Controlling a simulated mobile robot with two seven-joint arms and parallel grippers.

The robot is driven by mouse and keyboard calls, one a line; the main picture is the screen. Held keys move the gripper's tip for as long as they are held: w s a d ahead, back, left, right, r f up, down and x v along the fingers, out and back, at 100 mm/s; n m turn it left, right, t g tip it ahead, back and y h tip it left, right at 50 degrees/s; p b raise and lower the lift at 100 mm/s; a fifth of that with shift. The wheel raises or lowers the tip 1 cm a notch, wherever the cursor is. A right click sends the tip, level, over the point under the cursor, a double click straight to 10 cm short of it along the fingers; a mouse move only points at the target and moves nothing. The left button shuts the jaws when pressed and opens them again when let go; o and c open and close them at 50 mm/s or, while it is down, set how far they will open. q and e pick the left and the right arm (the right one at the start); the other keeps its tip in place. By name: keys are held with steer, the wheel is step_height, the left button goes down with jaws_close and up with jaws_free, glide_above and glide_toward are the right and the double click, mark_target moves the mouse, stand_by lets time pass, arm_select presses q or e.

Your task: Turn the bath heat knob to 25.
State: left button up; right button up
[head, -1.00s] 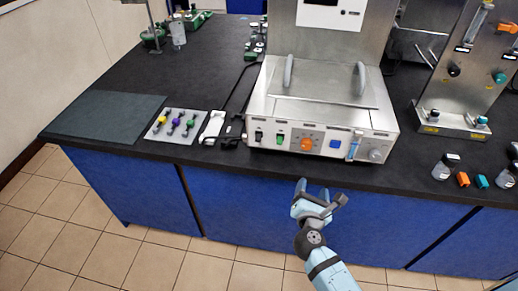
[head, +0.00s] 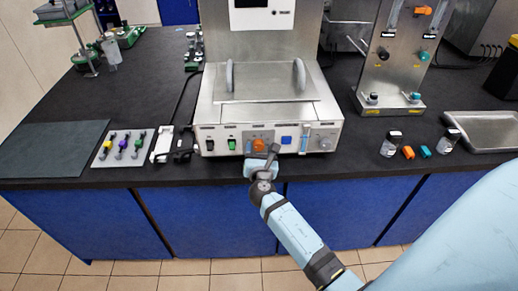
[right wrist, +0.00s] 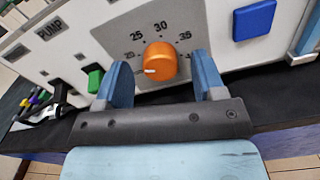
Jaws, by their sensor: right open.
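The orange bath heat knob (head: 259,145) is on the front panel of the steel bath unit (head: 315,112), on a grey dial plate. In the right wrist view the knob (right wrist: 160,58) shows a white pointer mark toward the lower left, below the printed 25; 30 is at the top and 35 at the right. My right gripper (head: 262,162) is just in front of the knob. In the right wrist view its open blue fingers (right wrist: 162,82) stand at the left and right of the knob, apart from it. My left gripper is not in view.
A green switch (head: 232,144) sits left of the knob and a blue button (head: 286,141) right of it. A grey knob (head: 326,143) is farther right. Small bottles (head: 391,144) and orange and teal blocks stand on the black bench at right. A tray with coloured items (head: 124,146) lies left.

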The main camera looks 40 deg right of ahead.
steer(key=shift+w+d, duration=0.25)
steer(key=shift+w, duration=0.15)
steer(key=shift+c, duration=0.2)
steer(key=c, duration=0.9)
